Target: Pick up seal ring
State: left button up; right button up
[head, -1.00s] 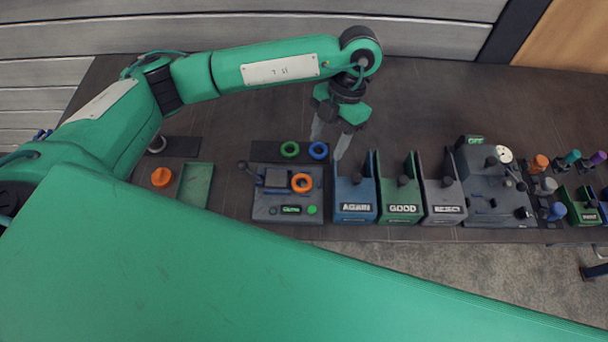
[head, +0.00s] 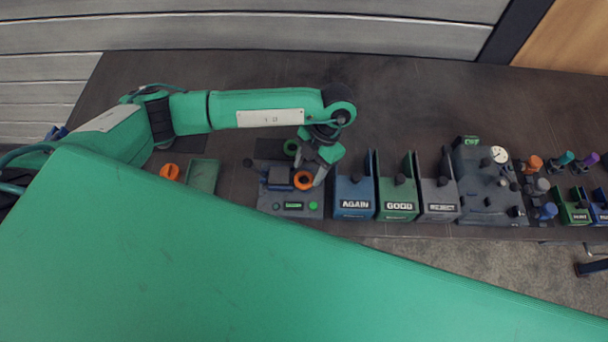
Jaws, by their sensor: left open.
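My left gripper (head: 308,168) points down, open, just above and beside the orange ring. One light finger shows to the right of the orange ring and another behind it. I cannot tell whether either finger touches a ring. My right gripper is out of view.
The grey device (head: 290,207) has a lit green display. Bins labelled AGAIN (head: 354,209), GOOD (head: 399,209) and REJECT stand close to its right, near the table's front edge. A green tray (head: 203,176) and an orange knob (head: 169,171) lie left. The back of the table is clear.

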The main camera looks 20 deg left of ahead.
aim_at(307, 177)
pick_arm(q)
jog(key=shift+x, duration=0.95)
jog(key=shift+s+f, duration=0.1)
jog(key=shift+f, duration=0.1)
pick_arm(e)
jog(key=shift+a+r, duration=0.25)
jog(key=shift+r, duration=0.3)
pick_arm(q)
jog(key=c, duration=0.7)
jog(key=shift+r, duration=0.1)
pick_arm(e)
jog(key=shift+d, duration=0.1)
